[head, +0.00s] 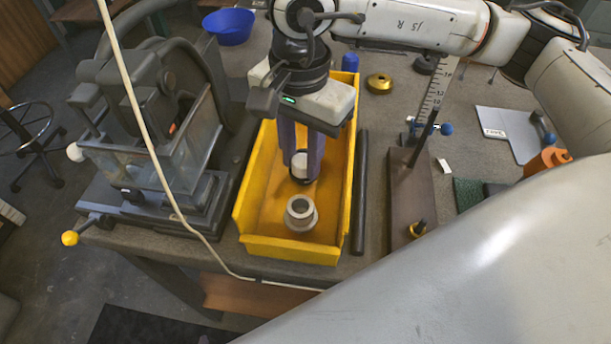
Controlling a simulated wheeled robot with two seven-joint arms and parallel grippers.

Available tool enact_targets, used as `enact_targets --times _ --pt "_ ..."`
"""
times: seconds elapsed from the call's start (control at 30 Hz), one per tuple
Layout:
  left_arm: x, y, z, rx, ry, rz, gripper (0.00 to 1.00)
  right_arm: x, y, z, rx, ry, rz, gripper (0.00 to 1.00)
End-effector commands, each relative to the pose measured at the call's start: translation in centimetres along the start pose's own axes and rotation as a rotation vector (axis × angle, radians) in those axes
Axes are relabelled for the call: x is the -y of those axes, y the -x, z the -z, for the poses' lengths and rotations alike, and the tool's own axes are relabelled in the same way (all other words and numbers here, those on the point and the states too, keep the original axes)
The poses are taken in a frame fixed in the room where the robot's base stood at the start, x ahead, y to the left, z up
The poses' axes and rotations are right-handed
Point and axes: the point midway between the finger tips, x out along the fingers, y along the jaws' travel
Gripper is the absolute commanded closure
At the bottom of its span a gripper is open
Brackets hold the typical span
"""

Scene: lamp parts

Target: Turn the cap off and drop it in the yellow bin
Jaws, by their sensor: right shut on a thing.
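The yellow bin (247,200) stands on the bench in the middle of the head view. My right gripper (301,168) points down into the bin from above. It is shut on a small pale round piece with a dark lower edge, which I take to be the cap (299,164). The fingers partly hide the piece, and I cannot tell whether it touches the bin floor. A grey metal collar (301,214) with a round opening sits in the bin, just in front of the gripper and apart from it. My left gripper is not in view.
A dark machine with a clear guard (165,150) stands left of the bin, with a pale cable (150,140) hanging before it. A blue bowl (229,26) is behind.

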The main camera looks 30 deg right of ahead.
Motion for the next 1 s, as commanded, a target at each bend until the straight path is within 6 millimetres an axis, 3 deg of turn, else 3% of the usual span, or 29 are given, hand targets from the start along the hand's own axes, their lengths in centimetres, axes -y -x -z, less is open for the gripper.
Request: enact_targets --times 0.2,0.43,0.6,1.0 --pt "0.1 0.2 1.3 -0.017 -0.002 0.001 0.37 -0.2 -4.0 0.0 0.001 0.001 -0.004 1.0" --pt "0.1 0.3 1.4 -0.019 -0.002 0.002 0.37 -0.1 -5.9 0.0 0.001 0.001 -0.004 1.0" --pt "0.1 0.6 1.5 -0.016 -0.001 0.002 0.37 -0.2 -8.3 0.0 0.002 0.001 -0.004 1.0" --pt "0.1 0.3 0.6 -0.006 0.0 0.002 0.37 -0.1 -9.1 0.0 0.0 0.003 -0.001 1.0"
